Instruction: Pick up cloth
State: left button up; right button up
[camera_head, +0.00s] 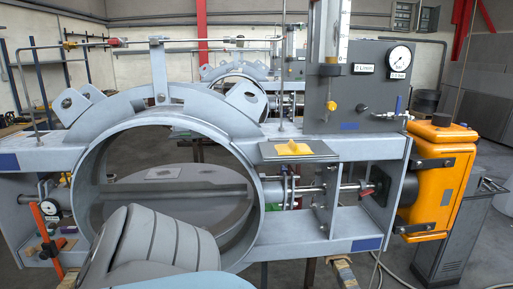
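The plate sits on top of the grey frame, right of the large ring opening and in front of the upright panel. Neither of my grippers shows in the head view, so I cannot see whether they are open or shut. Nothing is touching the cloth.
A large grey damper ring (90,175) stands left of the cloth. A dark panel with a round gauge (400,57) rises behind the cloth. An orange box (440,178) is mounted at the right. A thin pipe (282,60) stands upright close behind the plate.

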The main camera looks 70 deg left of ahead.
aim_at(291, 149)
jog(key=u, duration=2)
